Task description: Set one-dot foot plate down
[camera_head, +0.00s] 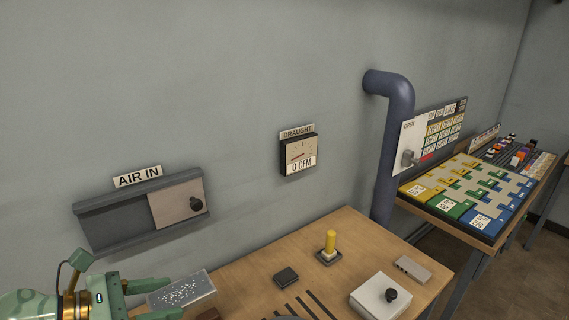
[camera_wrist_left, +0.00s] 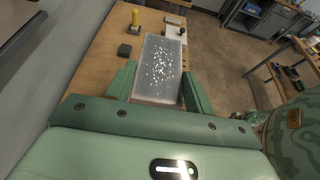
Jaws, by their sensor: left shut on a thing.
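My left gripper (camera_head: 158,299) is at the bottom left of the head view, at the left end of the wooden table. It is shut on a flat grey plate (camera_head: 184,290) scattered with many white specks. In the left wrist view the plate (camera_wrist_left: 160,70) stretches out from between the two green fingers (camera_wrist_left: 158,92). I cannot make out a single-dot mark on it, nor whether its underside touches anything. A small dark block (camera_head: 287,276) lies on the table to the right of the plate. My right gripper is not in view.
The wooden table (camera_head: 245,270) carries a yellow peg (camera_head: 330,240) on a dark base, a white box with a black knob (camera_head: 378,297), a small grey block (camera_head: 412,268) and dark strips (camera_head: 300,305). An AIR IN slide panel (camera_head: 115,217) is on the wall. A blue pipe (camera_head: 388,160) stands behind.

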